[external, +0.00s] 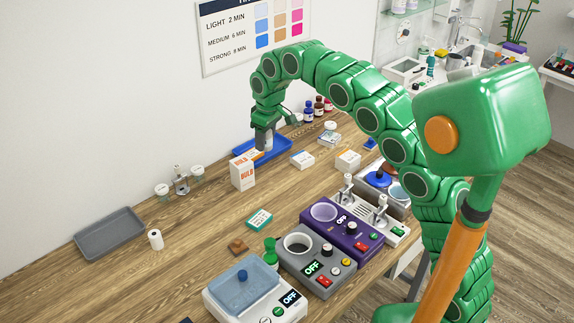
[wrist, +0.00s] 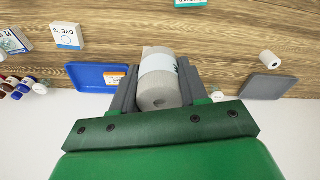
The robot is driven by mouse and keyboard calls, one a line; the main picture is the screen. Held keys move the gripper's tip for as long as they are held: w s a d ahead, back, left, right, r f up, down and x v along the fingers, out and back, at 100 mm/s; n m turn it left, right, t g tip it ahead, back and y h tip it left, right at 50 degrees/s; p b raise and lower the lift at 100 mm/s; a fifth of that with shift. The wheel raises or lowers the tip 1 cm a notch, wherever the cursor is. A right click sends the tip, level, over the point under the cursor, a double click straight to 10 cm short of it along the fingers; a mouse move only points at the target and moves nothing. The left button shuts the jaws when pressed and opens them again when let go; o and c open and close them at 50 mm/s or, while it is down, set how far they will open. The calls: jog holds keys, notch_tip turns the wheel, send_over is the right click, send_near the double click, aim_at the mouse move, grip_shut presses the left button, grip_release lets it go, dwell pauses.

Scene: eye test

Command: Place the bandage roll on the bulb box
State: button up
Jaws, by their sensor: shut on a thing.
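The bandage roll (wrist: 160,82), pale grey with a white wrap, is between the two grey fingers of my gripper (wrist: 158,92), which is shut on it in the wrist view. In the external view my gripper (external: 265,140) points down in front of the blue tray, above table height. The bulb box (external: 242,172), white with orange lettering, stands upright on the table just below and left of my gripper. The box is not clearly visible in the wrist view. The roll is hard to make out in the external view.
A blue tray (external: 277,149) lies behind my gripper, with small bottles (external: 318,106) and small boxes (external: 302,160) to its right. Left are glass jars (external: 162,190), a grey tray (external: 108,232) and a small white roll (external: 155,239). Devices (external: 317,261) fill the front.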

jog(key=shift+w+a+f, duration=2.05)
jog(key=shift+w+a, duration=1.05)
jog(key=shift+w, duration=0.25)
send_over(240, 161)
jog(key=shift+s+d+f, duration=0.15)
jog(key=shift+f, duration=1.15)
jog(key=shift+s+d+f, duration=0.1)
jog(key=shift+d+f, duration=0.05)
jog(key=shift+f, duration=1.1)
jog(key=shift+w+a+f, duration=0.2)
jog(key=shift+w+f, duration=0.05)
jog(key=shift+f, duration=1.65)
jog(key=shift+f, duration=0.1)
jog(key=o, duration=1)
